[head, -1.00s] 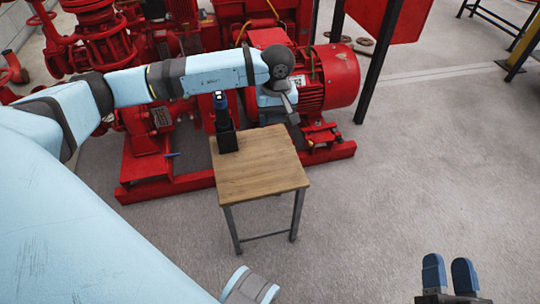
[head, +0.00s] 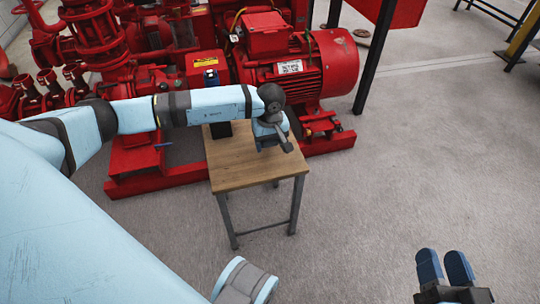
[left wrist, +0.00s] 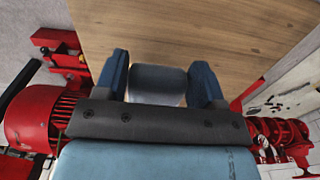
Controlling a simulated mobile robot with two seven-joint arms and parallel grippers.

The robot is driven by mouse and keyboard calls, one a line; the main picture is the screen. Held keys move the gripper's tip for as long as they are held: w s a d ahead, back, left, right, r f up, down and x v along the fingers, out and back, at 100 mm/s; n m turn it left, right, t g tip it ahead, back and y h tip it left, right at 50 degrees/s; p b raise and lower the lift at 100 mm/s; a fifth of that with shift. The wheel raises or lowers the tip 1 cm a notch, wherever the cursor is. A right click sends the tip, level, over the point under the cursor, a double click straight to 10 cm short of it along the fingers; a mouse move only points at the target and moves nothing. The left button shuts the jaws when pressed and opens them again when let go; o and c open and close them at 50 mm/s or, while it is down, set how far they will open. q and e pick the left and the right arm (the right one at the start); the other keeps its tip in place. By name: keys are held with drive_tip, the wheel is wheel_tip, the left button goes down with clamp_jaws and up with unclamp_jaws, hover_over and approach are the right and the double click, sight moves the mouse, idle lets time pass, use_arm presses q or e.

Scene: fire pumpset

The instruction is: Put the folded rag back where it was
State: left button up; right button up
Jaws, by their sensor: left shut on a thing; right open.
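The folded rag (left wrist: 158,84) is a pale grey, rounded bundle in the left wrist view, between the two blue fingers of my left gripper (left wrist: 160,72), which is shut on it. The wooden table (left wrist: 185,30) fills the view beyond the fingers. In the head view my left wrist is over the table top (head: 235,165), near its back right part. The rag and fingers are hard to make out there. I cannot tell whether the rag touches the table. My right gripper (head: 444,264) is open and empty at the bottom right, over the floor.
A dark holder with a blue-topped item (head: 211,78) stands at the table's back left, partly hidden by my left arm. The red pump set with its motor (head: 312,65) is close behind the table. The front of the table top and the floor to the right are clear.

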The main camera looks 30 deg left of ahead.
sight(270, 158)
use_arm(q)
drive_tip(key=shift+f+b, duration=0.7)
drive_tip(key=shift+f, duration=1.55)
use_arm(e)
drive_tip(key=shift+f+g, duration=0.5)
drive_tip(key=shift+f, duration=0.65)
use_arm(q)
drive_tip(key=shift+f, duration=0.2)
drive_tip(key=o, duration=0.8)
drive_tip(key=shift+c, duration=0.2)
drive_tip(key=shift+r, duration=0.1)
